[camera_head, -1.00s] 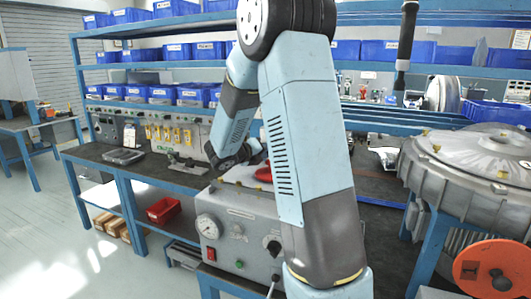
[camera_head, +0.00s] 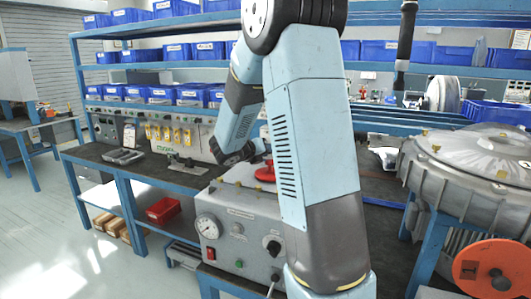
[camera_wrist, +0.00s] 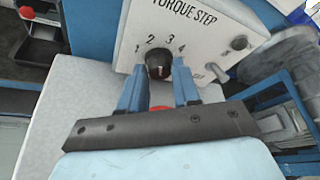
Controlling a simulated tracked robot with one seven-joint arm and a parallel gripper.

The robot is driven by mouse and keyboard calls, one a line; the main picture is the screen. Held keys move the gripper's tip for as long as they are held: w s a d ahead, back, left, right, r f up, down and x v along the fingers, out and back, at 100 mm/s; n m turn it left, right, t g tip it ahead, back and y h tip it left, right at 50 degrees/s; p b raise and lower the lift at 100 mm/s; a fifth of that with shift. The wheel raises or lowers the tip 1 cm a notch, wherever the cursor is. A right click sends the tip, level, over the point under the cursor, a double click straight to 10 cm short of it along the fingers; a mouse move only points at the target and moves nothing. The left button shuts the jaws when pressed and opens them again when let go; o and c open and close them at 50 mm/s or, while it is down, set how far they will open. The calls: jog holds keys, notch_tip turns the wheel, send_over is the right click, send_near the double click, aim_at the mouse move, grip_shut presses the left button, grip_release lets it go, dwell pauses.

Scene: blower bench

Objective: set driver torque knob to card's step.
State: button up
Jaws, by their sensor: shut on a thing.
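In the wrist view, a black round torque knob (camera_wrist: 158,65) sits on a pale panel (camera_wrist: 128,62) marked "TORQUE STEP", with the numbers 1 to 4 in an arc above it. My gripper (camera_wrist: 160,66) has its two blue fingers on either side of the knob and is shut on it. The knob's pointer is too small to read. A red part (camera_wrist: 160,107) shows between the fingers, nearer the palm. In the head view my arm hides the gripper. No card with a step on it can be read.
A silver lever (camera_wrist: 216,72) and a small dark knob (camera_wrist: 239,42) are on the panel right of the fingers. A large metal housing (camera_head: 470,175) is at right.

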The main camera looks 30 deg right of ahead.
jog(key=shift+s+m+t+y, duration=0.1)
jog(key=shift+m+t+y, duration=0.5)
jog(key=shift+m, duration=0.6)
jog(key=shift+s+m+t+y, duration=0.1)
jog(key=shift+m+t+y, duration=0.6)
jog(key=shift+m, duration=0.6)
jog(key=o, duration=1)
jog(key=shift+d, duration=0.1)
jog(key=v, duration=1.3)
jog(key=shift+s+a, duration=0.25)
jog(key=shift+a, duration=0.05)
